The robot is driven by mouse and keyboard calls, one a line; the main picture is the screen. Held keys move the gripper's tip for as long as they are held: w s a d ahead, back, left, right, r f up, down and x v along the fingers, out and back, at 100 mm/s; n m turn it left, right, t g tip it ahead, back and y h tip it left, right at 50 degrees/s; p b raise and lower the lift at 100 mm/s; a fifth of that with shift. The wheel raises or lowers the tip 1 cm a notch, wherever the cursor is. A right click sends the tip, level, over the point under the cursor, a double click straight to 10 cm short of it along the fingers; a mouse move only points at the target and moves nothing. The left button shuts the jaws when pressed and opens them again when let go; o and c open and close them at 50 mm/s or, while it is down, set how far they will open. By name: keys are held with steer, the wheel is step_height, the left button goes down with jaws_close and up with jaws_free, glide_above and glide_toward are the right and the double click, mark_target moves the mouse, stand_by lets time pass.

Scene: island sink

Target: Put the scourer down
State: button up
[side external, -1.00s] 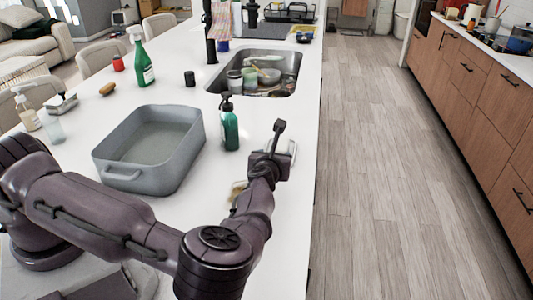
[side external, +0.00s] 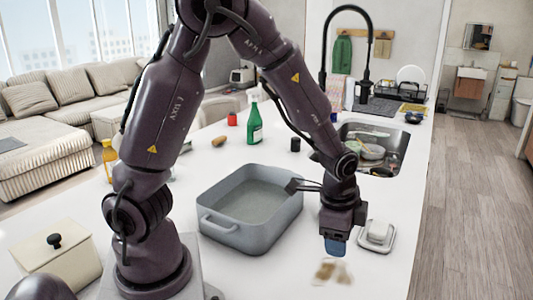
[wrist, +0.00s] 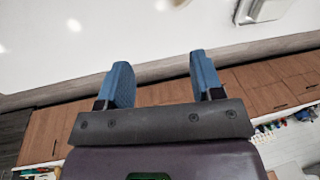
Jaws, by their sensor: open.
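A small tan and brown piece (side external: 325,271), which looks like the scourer, lies on the white counter in the side view, just below my gripper. Its exact shape is unclear. My gripper (side external: 335,247) points down above the counter, with blue fingertips close over that piece. In the wrist view my gripper (wrist: 160,82) shows its two blue fingers wide apart with nothing between them. The tan piece cannot be made out in the wrist view.
A grey roasting pan (side external: 250,208) stands left of my gripper. A small dish with a white block (side external: 377,232) sits right of it, near the counter edge. The sink (side external: 370,148), green spray bottle (side external: 254,123) and black tap (side external: 345,50) are farther back.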

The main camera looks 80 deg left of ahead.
steer(key=s+r+n+t, duration=0.3)
steer(key=s+r+n, duration=0.5)
steer(key=s+r, duration=0.6)
step_height(320, 180, up, 5)
steer(key=shift+s+f+t+h, duration=0.2)
steer(key=shift+s+t+h, duration=0.1)
steer(key=shift+s+h, duration=0.1)
steer(key=shift+f, duration=0.1)
steer(key=shift+c, duration=0.3)
